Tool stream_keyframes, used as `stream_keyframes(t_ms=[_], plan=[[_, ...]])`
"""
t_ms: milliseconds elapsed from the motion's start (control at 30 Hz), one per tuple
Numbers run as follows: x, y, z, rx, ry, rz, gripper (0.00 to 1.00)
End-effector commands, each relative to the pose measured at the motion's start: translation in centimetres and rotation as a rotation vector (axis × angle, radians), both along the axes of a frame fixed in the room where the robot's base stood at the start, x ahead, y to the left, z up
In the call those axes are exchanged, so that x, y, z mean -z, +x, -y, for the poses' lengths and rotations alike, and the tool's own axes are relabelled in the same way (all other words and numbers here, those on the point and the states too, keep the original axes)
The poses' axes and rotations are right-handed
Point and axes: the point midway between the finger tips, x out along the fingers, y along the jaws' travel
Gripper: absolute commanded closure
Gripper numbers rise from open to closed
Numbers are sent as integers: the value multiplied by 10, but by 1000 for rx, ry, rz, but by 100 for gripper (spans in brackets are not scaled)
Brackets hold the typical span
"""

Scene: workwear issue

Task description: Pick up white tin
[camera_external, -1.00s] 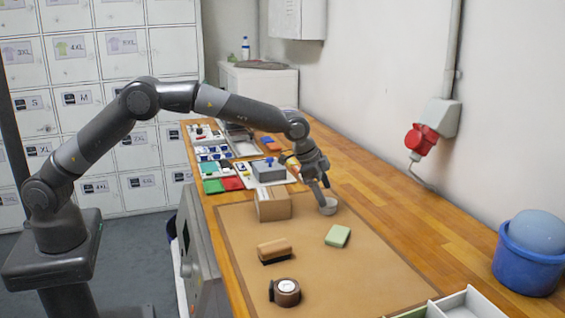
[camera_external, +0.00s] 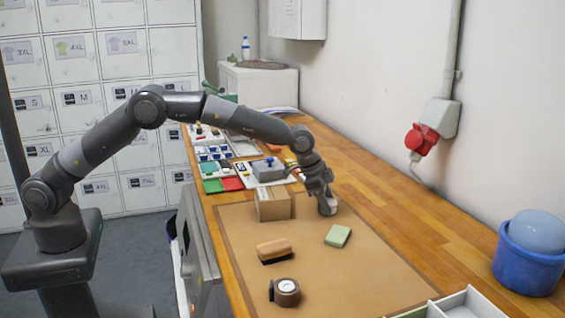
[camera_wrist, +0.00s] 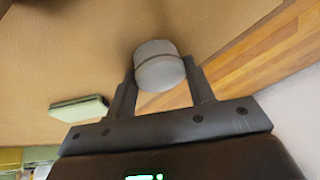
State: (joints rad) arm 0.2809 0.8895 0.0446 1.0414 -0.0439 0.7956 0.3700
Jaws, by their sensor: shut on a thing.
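The white tin (camera_wrist: 158,66) is a small pale round tin with a lid seam, seen between my two fingers in the wrist view. In the external view the tin (camera_external: 327,209) shows partly below my gripper, at the far right part of the brown mat. My gripper (camera_external: 325,200) points down over it and is shut on it. In the wrist view my gripper (camera_wrist: 160,82) has one finger on each side of the tin. I cannot tell whether the tin still touches the mat.
A cardboard box (camera_external: 272,205) stands just left of my gripper. A blue bucket (camera_external: 528,262) stands at the right. The wooden bench (camera_external: 390,215) is clear beside the wall.

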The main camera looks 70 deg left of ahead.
Motion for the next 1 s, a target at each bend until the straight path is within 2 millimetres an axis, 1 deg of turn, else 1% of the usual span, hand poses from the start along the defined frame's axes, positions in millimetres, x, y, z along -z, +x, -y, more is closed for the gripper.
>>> stream_keyframes(t_ms=[33, 100, 300, 433, 567, 700, 767, 1000], plan=[[0, 0, 0, 0, 0, 0, 71], [0, 0, 0, 0, 0, 0, 74], [-1, 0, 0, 0, 0, 0, 74], [-6, 0, 0, 0, -1, 2, 75], [-18, 0, 0, -1, -1, 2, 75], [-44, 1, 0, -1, -2, 4, 75], [-50, -10, 11, 4, -1, 2, 75], [-84, -50, 51, 4, 0, 3, 75]])
